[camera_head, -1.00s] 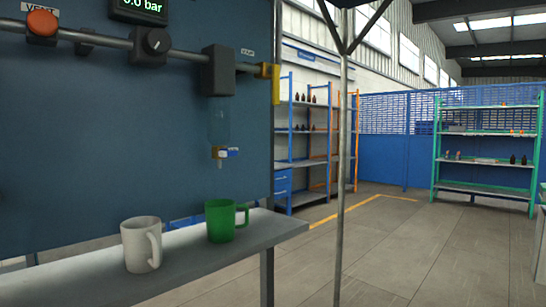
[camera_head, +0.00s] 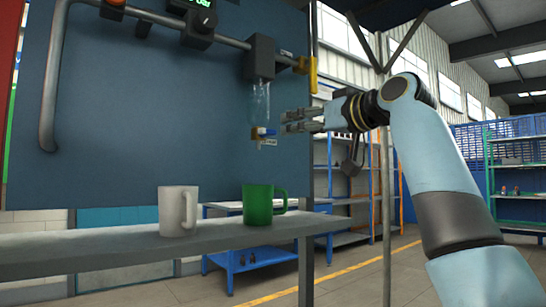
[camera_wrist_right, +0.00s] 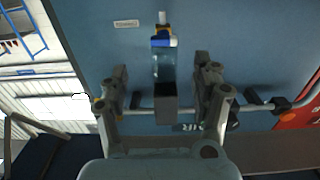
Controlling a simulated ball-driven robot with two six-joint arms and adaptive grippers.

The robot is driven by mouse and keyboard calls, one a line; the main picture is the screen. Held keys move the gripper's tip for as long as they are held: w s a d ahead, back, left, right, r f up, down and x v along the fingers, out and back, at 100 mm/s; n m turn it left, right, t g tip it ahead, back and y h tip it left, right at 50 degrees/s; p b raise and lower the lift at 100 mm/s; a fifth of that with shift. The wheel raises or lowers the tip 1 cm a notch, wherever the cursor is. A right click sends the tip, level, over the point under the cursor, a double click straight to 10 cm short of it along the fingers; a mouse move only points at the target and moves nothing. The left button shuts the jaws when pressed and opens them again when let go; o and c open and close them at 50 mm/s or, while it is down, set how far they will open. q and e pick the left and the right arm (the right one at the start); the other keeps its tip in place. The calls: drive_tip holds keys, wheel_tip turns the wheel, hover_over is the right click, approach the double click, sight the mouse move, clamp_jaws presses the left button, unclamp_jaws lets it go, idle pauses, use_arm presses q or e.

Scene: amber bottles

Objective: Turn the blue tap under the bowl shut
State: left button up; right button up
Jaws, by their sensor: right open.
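The blue tap (camera_head: 268,132) is a small handle on a brass body under the clear bowl (camera_head: 260,103), which hangs from a dark grey block on the pipe. The blue handle points to the right in the head view. My right gripper (camera_head: 285,121) comes in from the right with its fingers towards the tap, a short way off it. It is open and empty. In the right wrist view the tap (camera_wrist_right: 163,41) shows beyond the open fingers, and the bowl (camera_wrist_right: 164,68) lies between them in the picture. My left gripper is not in view.
A white mug (camera_head: 177,211) and a green mug (camera_head: 258,204) stand on the grey shelf (camera_head: 150,246) below the tap. A yellow valve handle (camera_head: 313,74) sits on the pipe's right end. A blue panel (camera_head: 150,120) stands behind. A thin post (camera_head: 387,210) rises at the right.

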sight(272, 132)
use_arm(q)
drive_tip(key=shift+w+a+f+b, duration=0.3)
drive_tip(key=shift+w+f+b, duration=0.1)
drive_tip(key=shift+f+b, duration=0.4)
use_arm(e)
drive_tip(key=x, duration=0.7)
drive_tip(key=r+x, duration=0.1)
drive_tip(key=x, duration=0.2)
drive_tip(key=shift+w+a, duration=0.1)
drive_tip(key=shift+a, duration=0.25)
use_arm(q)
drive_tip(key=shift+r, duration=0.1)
use_arm(e)
drive_tip(key=shift+c, duration=0.5)
